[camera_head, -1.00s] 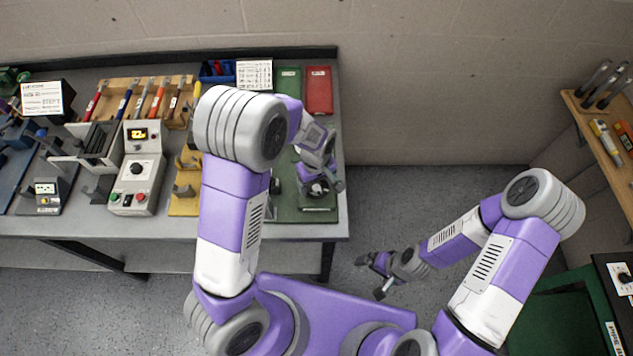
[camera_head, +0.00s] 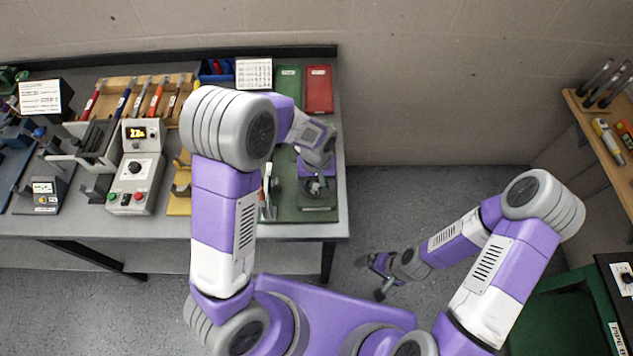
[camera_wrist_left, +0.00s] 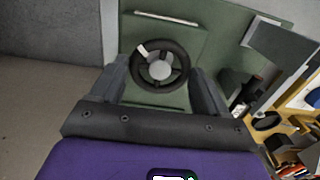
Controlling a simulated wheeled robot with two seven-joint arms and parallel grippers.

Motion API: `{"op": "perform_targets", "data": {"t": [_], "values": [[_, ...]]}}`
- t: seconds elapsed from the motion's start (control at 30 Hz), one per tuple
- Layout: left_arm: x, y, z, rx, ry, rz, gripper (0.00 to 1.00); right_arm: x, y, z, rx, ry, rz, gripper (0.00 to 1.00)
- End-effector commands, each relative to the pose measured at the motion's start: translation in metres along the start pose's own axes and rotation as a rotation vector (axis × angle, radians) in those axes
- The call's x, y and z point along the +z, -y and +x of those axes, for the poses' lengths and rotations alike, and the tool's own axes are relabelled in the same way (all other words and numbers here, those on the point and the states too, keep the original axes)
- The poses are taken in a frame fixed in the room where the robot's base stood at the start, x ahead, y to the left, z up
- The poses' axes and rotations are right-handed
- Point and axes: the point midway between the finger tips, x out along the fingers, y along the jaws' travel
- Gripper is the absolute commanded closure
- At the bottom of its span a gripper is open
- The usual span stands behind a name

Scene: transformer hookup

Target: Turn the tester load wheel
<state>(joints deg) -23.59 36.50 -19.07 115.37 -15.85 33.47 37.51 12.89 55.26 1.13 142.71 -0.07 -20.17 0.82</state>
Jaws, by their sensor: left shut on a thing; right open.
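The tester load wheel (camera_wrist_left: 160,67) is a dark spoked ring with a grey hub and one white mark at its upper left. It sits on a green panel (camera_wrist_left: 225,35). My left gripper (camera_wrist_left: 163,82) has a finger on each side of the wheel and is shut on it. In the head view my left gripper (camera_head: 317,184) is over the green panel (camera_head: 318,215) at the right end of the bench, mostly covering the wheel. My right gripper (camera_head: 377,276) is open and empty, away from the bench over the floor.
A grey control box (camera_head: 135,185) with a lit display and a tool rack (camera_head: 135,85) stand left of my left arm. A green bin (camera_head: 288,80) and a red bin (camera_head: 319,90) lie behind the panel. The floor right of the bench is clear.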

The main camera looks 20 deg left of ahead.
Motion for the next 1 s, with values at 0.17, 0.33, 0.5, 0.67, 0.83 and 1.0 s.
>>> {"op": "perform_targets", "data": {"t": [0.17,0.33,0.5,0.67,0.83,1.0], "values": [[-0.0005,0.0001,0.0001,0.001,-0.001,0.112,0.55,-0.0001,-0.0012,0.0032,0.000,0.000,0.000,0.00],[-0.0005,0.0000,-0.0003,0.001,-0.001,0.187,0.55,-0.0002,-0.0017,0.0047,0.000,0.000,0.000,0.00],[-0.0004,-0.0001,-0.0006,0.001,-0.001,0.226,0.55,-0.0002,-0.0020,0.0053,0.000,0.000,0.000,0.00],[-0.0004,0.0000,-0.0008,0.001,-0.001,0.239,0.55,-0.0002,-0.0020,0.0054,0.000,0.000,0.000,0.00],[-0.0004,-0.0001,-0.0009,0.001,-0.001,0.239,0.55,-0.0002,-0.0020,0.0054,0.000,0.000,0.000,0.00],[-0.0005,-0.0001,-0.0009,0.001,-0.001,0.238,0.20,-0.0002,-0.0020,0.0054,0.000,0.000,0.000,0.00]]}}
